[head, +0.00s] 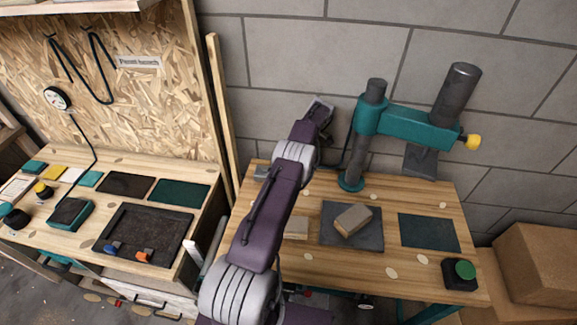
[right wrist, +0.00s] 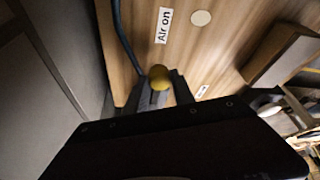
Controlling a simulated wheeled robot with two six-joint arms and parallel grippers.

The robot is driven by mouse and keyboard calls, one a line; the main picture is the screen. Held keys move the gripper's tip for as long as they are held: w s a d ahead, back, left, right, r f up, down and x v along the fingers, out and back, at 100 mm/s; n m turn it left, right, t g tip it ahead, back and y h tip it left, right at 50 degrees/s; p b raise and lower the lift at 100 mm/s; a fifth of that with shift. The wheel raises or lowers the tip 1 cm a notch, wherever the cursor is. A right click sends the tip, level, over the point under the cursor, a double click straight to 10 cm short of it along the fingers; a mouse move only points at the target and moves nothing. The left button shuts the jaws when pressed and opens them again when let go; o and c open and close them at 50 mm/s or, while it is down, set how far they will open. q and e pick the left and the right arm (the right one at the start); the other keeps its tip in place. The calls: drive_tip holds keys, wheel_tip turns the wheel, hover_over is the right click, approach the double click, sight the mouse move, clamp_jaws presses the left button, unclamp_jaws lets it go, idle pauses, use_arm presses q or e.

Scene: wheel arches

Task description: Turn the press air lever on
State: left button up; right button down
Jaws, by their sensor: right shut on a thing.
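In the right wrist view a yellow knob (right wrist: 158,75), apparently the lever's end, sits at the fingertips of my right gripper (right wrist: 158,88), which is shut on it. A white "Air on" label (right wrist: 163,26) lies on the wooden top just beyond the knob. A second small label (right wrist: 202,91) is too small to read. In the head view the purple and grey arm reaches over the press table; its gripper and the lever are hidden there. The teal press (head: 410,125) stands at the back of the table. My left gripper is not in view.
On the press table (head: 400,190) a wooden block (head: 353,219) lies on a dark plate (head: 340,240). A green button box (head: 461,272) stands at the front right. A dark cable (right wrist: 125,40) runs left of the knob.

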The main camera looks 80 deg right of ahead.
drive_tip(key=shift+d, duration=0.1)
idle(0.6)
drive_tip(key=c, duration=1.1)
unclamp_jaws()
